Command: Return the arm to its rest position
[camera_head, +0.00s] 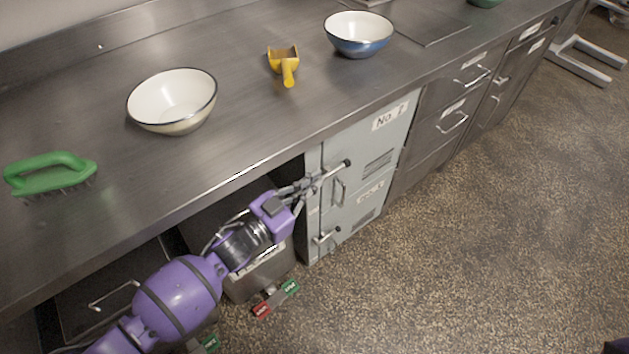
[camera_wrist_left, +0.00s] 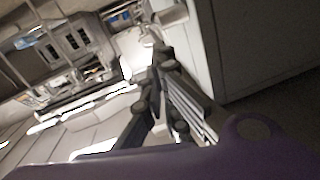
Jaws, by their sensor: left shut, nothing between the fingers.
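My left arm, purple, comes in from the lower left in the head view. Its gripper (camera_head: 308,185) is below the counter's front edge, by the upper latch handle (camera_head: 337,169) of the grey No. 2 cabinet (camera_head: 378,152). The fingers are shut and empty. In the head view the fingertips overlap the latch area; I cannot tell whether they touch it. In the left wrist view the dark fingers (camera_wrist_left: 160,75) are close together, with a pale surface beside them. My right gripper is not in view.
The steel counter (camera_head: 240,95) holds a green brush (camera_head: 50,174), a white bowl (camera_head: 172,100), a yellow scoop (camera_head: 285,66) and a blue bowl (camera_head: 358,34). A metal bin (camera_head: 262,274) stands below the counter. The speckled floor (camera_head: 480,240) at right is clear.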

